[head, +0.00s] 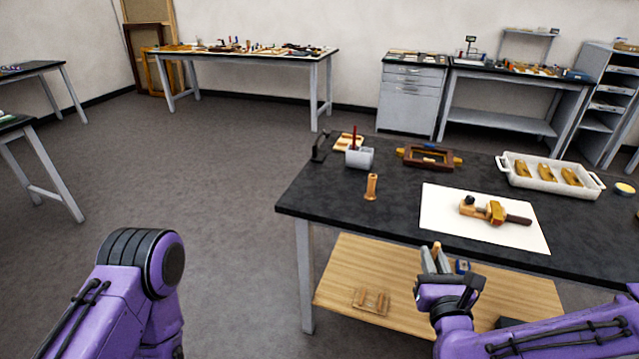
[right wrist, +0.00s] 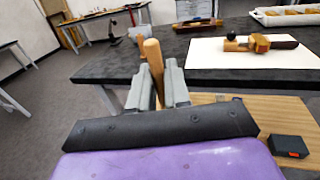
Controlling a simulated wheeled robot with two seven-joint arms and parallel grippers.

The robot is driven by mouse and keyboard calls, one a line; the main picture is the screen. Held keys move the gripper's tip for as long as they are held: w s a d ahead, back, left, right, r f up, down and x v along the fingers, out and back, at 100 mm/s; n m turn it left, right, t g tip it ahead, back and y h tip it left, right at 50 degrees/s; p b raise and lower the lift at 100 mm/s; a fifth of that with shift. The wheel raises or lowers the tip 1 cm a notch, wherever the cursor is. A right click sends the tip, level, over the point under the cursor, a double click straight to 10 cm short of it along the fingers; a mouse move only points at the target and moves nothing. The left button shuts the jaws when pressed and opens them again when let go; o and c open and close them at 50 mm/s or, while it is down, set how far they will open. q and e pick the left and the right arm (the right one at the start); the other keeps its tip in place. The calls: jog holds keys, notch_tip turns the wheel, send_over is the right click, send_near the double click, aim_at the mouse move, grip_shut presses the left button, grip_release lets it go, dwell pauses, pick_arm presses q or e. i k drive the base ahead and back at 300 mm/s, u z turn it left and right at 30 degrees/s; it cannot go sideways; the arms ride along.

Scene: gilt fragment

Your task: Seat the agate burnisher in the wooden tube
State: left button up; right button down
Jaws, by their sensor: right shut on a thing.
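My right gripper (head: 436,262) is shut on a light wooden rod with a rounded end, which I take to be the agate burnisher (right wrist: 153,60). The rod stands up between the fingers (right wrist: 160,88) in the right wrist view. Its agate tip cannot be made out. The gripper is in front of the near edge of the black worktable. The wooden tube (head: 371,187) stands upright on the table's left part, up and left of the gripper and apart from it. My left arm shows at the lower left, but its gripper is out of view.
On the black table (head: 330,205) are a white sheet (head: 437,212) with a wooden clamp-like tool (head: 495,211), a grey cup (head: 359,158), a dark wooden frame (head: 428,157) and a white tray (head: 504,169). A wooden lower shelf (head: 335,285) lies underneath. Bare tabletop surrounds the tube.

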aim_at(370, 194)
jog(key=u, duration=0.3)
jog(key=i, duration=1.05)
jog(key=u, duration=0.2)
